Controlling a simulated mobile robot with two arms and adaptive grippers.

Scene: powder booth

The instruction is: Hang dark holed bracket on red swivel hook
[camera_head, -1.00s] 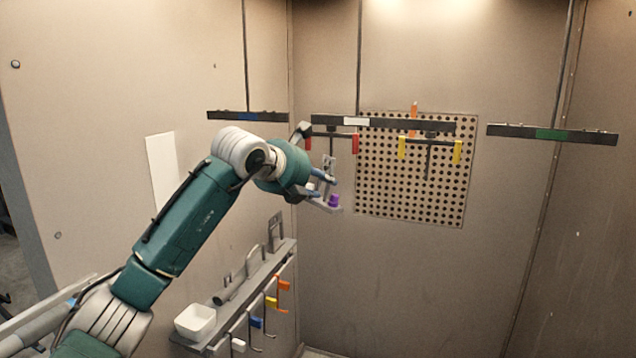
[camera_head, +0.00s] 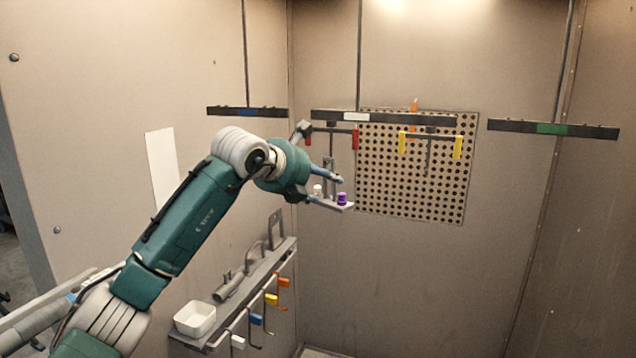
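The red swivel hook hangs under the middle overhead bar; its crossbar has red ends (camera_head: 355,139), and its lower stem runs down behind or beside my gripper. My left gripper (camera_head: 326,187) is just below it, its fingers around a grey-dark bracket (camera_head: 331,205). The bracket has a flat base with a purple plug (camera_head: 342,198) at its right end and a white plug (camera_head: 318,189) further left. An upright part rises close to the hook stem. I cannot tell whether hook and bracket touch or whether the hook passes through a hole. My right gripper is not in view.
A yellow-ended swivel hook (camera_head: 428,140) hangs right of the red one, before a perforated panel (camera_head: 440,205). Bars with blue (camera_head: 247,112) and green (camera_head: 552,131) marks hang either side. A wall shelf (camera_head: 270,262) below carries a white bowl (camera_head: 194,319), metal parts and coloured hooks.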

